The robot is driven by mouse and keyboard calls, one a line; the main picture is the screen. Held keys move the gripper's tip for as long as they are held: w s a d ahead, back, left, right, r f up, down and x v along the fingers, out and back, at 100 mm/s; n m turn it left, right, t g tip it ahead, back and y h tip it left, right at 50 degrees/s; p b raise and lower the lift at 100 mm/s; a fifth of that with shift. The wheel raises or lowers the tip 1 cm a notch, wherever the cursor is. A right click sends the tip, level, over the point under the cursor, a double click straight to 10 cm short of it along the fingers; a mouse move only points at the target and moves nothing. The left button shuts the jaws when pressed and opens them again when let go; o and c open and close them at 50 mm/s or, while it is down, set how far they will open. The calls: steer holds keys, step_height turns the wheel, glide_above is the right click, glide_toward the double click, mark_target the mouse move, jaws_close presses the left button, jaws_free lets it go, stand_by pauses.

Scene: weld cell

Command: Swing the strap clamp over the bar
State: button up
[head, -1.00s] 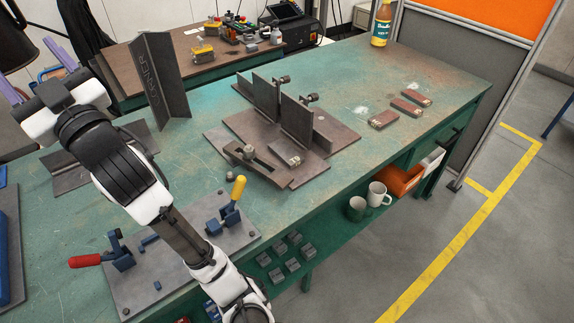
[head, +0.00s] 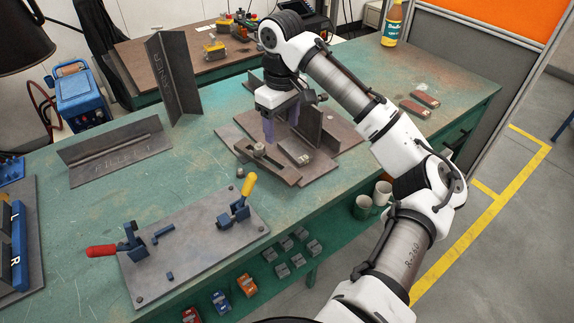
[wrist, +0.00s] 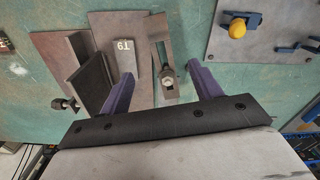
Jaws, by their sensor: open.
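The strap clamp (head: 273,169) is a slotted steel strap with a round bolt and nut, lying along the near edge of a steel fixture plate (head: 230,130). It also shows in the wrist view (wrist: 160,52), with its nut between my fingers in the picture. The bar (wrist: 128,50), a short grey piece with a white number label, lies beside the strap, apart from it; its labelled end shows in the head view (head: 302,158). My gripper (head: 281,133) is above the fixture, purple fingers spread and empty (wrist: 162,70). The fixture's uprights are partly hidden behind my arm.
A plate with red- and yellow-handled toggle clamps (head: 190,260) lies at the front left. A tall steel angle (head: 172,80) and a low angle piece (head: 115,155) stand to the left. Reddish blocks (head: 415,108) lie at the right. Bench between is clear.

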mark_target(284, 169)
steer(key=f, duration=0.7)
steer(key=f+p, duration=0.1)
steer(key=f, duration=0.5)
steer(key=shift+d+f, duration=0.2)
steer(key=shift+f, duration=0.2)
steer(key=shift+c, duration=0.2)
steer(key=c, duration=1.3)
steer(key=shift+c, duration=0.2)
